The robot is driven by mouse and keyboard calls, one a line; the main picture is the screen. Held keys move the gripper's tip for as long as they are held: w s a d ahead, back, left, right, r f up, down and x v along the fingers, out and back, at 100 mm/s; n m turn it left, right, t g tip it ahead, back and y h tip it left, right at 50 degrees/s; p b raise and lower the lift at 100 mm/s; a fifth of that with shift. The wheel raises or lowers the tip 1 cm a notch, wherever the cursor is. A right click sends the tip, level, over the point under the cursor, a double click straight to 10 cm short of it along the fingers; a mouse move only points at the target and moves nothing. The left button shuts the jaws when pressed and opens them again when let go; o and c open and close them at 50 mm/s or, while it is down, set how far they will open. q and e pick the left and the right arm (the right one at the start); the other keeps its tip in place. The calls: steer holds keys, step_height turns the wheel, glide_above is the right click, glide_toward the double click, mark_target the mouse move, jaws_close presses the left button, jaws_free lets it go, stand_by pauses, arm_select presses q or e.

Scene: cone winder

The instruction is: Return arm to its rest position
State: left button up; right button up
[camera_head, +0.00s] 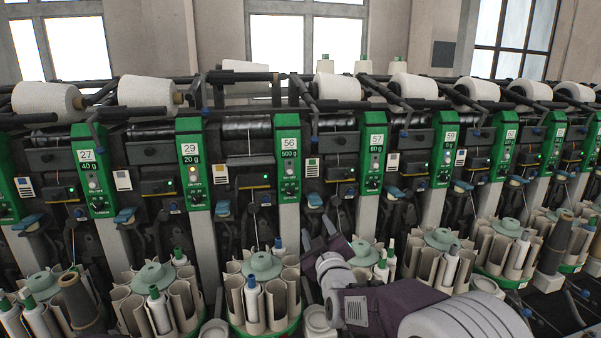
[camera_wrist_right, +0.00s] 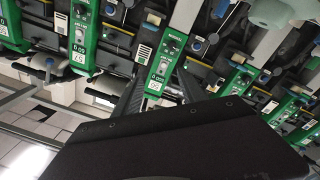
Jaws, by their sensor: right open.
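My right arm (camera_head: 405,300) comes in from the lower right in the head view. Its right gripper (camera_head: 322,240) points away from me, in front of the winding units near the panels marked 56 and 57. The gripper is open, and I see nothing held in it. In the right wrist view, dark fingers (camera_wrist_right: 157,88) stand apart beyond the black gripper body, and the winder shows upside down behind them. My left arm and gripper are not in view.
A row of winding units with green panels (camera_head: 291,160) spans the view. White yarn cones (camera_head: 145,92) sit along the top. Round magazines with bobbins (camera_head: 262,290) stand below, close to my right arm on both sides. Windows (camera_head: 305,45) are behind.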

steer(key=s+d+f+m+g+h, duration=0.3)
steer(key=s+d+f+g, duration=0.4)
steer(key=d+f, duration=0.5)
steer(key=s+f+m+g, duration=0.25)
steer(key=s+f, duration=0.25)
steer(key=s, duration=0.3)
steer(key=s+d+f+m+g, duration=0.1)
steer(key=s+f+m+g, duration=0.1)
steer(key=s+f+g, duration=0.45)
steer(key=s+f+m+g, duration=0.1)
steer(key=s+f+m, duration=0.15)
steer(key=s, duration=0.75)
arm_select(q)
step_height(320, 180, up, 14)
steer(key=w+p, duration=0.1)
steer(key=p, duration=1.4)
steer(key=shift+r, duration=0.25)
arm_select(e)
step_height(320, 180, up, 14)
steer(key=n, duration=0.1)
steer(key=shift+w+d, duration=0.15)
steer(key=shift+d, duration=0.05)
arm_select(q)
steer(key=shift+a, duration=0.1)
arm_select(e)
steer(key=shift+r, duration=0.1)
